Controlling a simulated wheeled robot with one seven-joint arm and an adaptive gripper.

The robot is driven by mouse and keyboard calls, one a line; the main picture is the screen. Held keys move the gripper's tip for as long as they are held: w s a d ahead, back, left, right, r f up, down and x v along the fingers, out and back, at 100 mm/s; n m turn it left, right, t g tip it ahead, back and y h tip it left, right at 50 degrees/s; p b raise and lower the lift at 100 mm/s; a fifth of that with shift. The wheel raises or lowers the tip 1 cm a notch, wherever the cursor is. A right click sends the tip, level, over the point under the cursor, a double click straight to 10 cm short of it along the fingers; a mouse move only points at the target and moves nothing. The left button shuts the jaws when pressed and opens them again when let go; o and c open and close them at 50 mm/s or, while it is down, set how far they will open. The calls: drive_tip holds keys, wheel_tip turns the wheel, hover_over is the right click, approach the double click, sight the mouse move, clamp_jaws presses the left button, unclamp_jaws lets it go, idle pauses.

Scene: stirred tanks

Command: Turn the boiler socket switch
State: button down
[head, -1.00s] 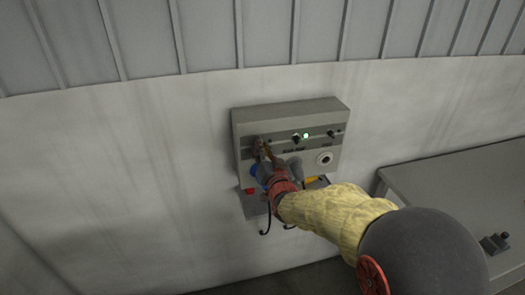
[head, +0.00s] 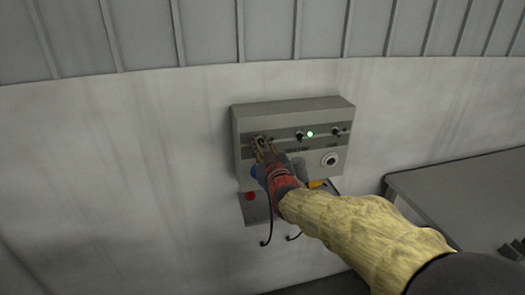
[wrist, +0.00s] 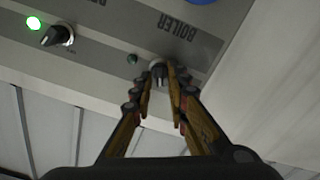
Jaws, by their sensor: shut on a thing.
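The boiler socket switch (wrist: 159,73) is a small knob under the upside-down "BOILER" label in the wrist view. My gripper (wrist: 160,77) is shut on this knob, with one fingertip on either side. A small unlit lamp (wrist: 132,58) sits beside it. In the head view, my gripper (head: 261,143) is at the left end of the grey control panel (head: 240,120). It mostly hides the boiler switch there.
A second knob (head: 299,136) beside a lit green lamp (head: 310,134) and a third knob (head: 336,131) lie along the panel. A round white-rimmed fitting (head: 330,159) is below. A red button (head: 250,196) and dark cables hang low. A grey table (head: 450,185) stands right.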

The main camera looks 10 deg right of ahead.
drive_tip(key=shift+f+n+b, duration=0.1)
drive_tip(key=shift+n+b, duration=0.2)
drive_tip(key=shift+n, duration=0.3)
drive_tip(key=c, duration=2)
unclamp_jaws()
drive_tip(key=shift+o, duration=0.2)
drive_tip(key=s, duration=1.2)
